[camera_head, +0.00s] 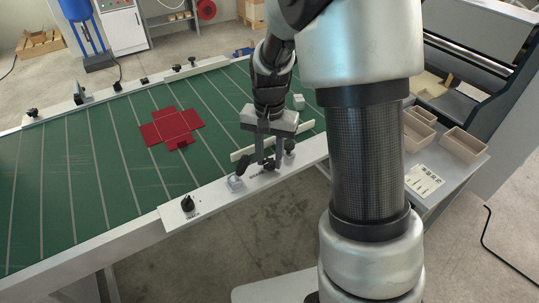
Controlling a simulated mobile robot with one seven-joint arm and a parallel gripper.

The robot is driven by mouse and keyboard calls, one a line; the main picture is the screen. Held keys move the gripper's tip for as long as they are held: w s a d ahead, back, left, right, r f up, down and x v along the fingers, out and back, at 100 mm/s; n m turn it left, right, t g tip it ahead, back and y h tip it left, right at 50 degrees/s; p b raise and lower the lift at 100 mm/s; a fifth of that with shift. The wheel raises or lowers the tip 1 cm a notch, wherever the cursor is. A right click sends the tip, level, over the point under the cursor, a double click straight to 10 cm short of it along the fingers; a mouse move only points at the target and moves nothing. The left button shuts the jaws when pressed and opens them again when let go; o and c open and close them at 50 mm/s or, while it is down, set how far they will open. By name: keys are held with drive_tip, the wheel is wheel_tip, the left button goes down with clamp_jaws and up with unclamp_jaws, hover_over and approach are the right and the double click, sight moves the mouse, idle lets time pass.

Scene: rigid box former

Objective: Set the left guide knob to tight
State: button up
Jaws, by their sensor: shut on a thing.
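My gripper (264,161) reaches down to the white front rail (212,204) of the green bed. Its fingers are closed around a small dark knob (268,164) on that rail. The fingers cover much of this knob, so its pointer and setting cannot be read. A printed label beside it is too small to read, so I cannot confirm that it is the left guide knob. Another black knob (188,203) stands farther left on the rail. A further dark knob (290,145) stands just right of my gripper.
A clear-covered button (235,182) sits on the rail just left of my gripper. A pale guide bar (243,154) lies behind the gripper. A red flat box blank (171,127) lies on the green bed (85,180). Wooden trays (464,146) stand on a side table at right.

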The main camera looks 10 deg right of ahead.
sight(270, 162)
drive_tip(key=shift+m, duration=0.5)
drive_tip(key=o, duration=1)
drive_tip(key=shift+o, duration=0.2)
wheel_tip(270, 162, up, 18)
drive_tip(key=p, duration=0.2)
drive_tip(key=shift+f, duration=0.25)
drive_tip(key=shift+r, duration=0.1)
drive_tip(key=s+r+n+t+p, duration=0.2)
drive_tip(key=s+r, duration=0.3)
drive_tip(key=s, duration=0.4)
drive_tip(key=s+r+n+t+p, duration=0.3)
drive_tip(key=s+r+n, duration=0.2)
drive_tip(key=s, duration=0.5)
drive_tip(key=shift+t+p, duration=0.3)
drive_tip(key=shift+p, duration=0.1)
